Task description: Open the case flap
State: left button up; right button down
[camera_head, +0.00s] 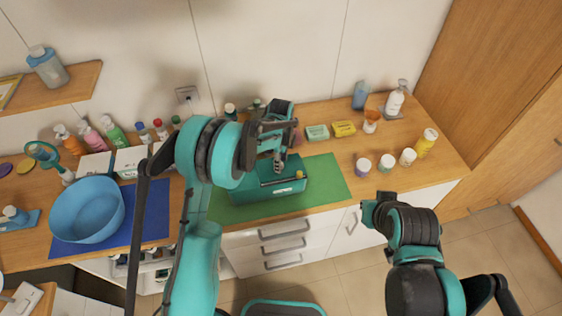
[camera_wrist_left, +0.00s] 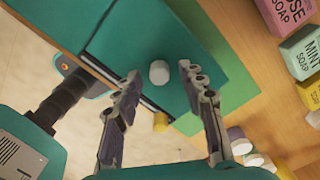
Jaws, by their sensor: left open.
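The teal case (camera_head: 268,192) sits on the green mat (camera_head: 328,180) in the middle of the counter. In the left wrist view, the case's teal top (camera_wrist_left: 125,38) has a pale round knob (camera_wrist_left: 159,72) and a small yellow piece (camera_wrist_left: 160,121); a dark seam runs beside them. My left gripper (camera_head: 277,160) is over the case. In the left wrist view, my left gripper (camera_wrist_left: 160,76) is open, with the knob appearing between its fingertips; contact cannot be told. My right gripper (camera_head: 371,211) is in front of the counter edge, away from the case; its fingers are unclear.
Soap boxes (camera_head: 343,128) stand behind the case. Several jars (camera_head: 386,162) and a yellow bottle (camera_head: 427,142) stand to the right. A blue bowl (camera_head: 88,210) sits on a blue mat (camera_head: 150,210) at left. Several bottles line the wall. Drawers are below the counter.

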pick_arm(q)
jog(key=shift+f, duration=0.15)
grip_shut()
jog(key=shift+w+a+r+g+h+b, duration=0.15)
jog(key=shift+w+r+g+h+b, duration=0.2)
jog(key=shift+g+b, duration=0.4)
jog(key=shift+w+a+r+g+h+b, duration=0.15)
jog(key=shift+w+g+b, duration=0.35)
jog(key=shift+g, duration=0.35)
jog(key=g+b, duration=0.1)
jog(key=b, duration=0.2)
jog(key=shift+w+r+g+h, duration=0.25)
jog(key=shift+w+g+h, duration=0.05)
jog(key=shift+w+g, duration=0.1)
jog(key=shift+r, duration=0.2)
jog(key=shift+a+r, duration=0.1)
jog(key=shift+r, duration=0.05)
grip_release()
